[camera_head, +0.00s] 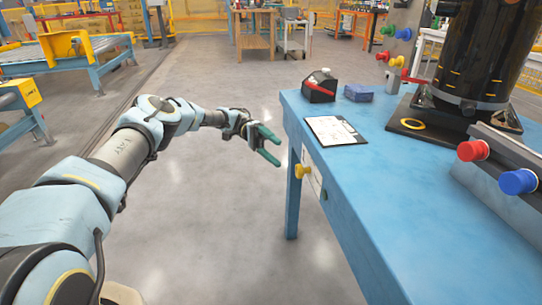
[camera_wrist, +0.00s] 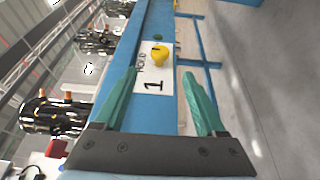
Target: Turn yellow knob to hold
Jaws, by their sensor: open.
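The yellow knob (camera_head: 302,171) sticks out from the side of the blue workbench (camera_head: 350,185), on a white label plate. In the wrist view the yellow knob (camera_wrist: 159,55) lies ahead of the fingertips, roughly midway between them. The plate (camera_wrist: 152,84) there carries a large "1" and a smaller word beside the knob. My gripper (camera_head: 277,147) has green fingers spread apart and empty, to the left of the knob and not touching it. In the wrist view my gripper (camera_wrist: 160,75) shows both fingers open.
A clipboard (camera_head: 334,131), a black-and-red box (camera_head: 319,87) and a blue box (camera_head: 359,93) are on the bench. A red button (camera_head: 473,151) and a blue button (camera_head: 518,182) are on a grey panel at right. The floor (camera_head: 235,215) left of the bench is clear.

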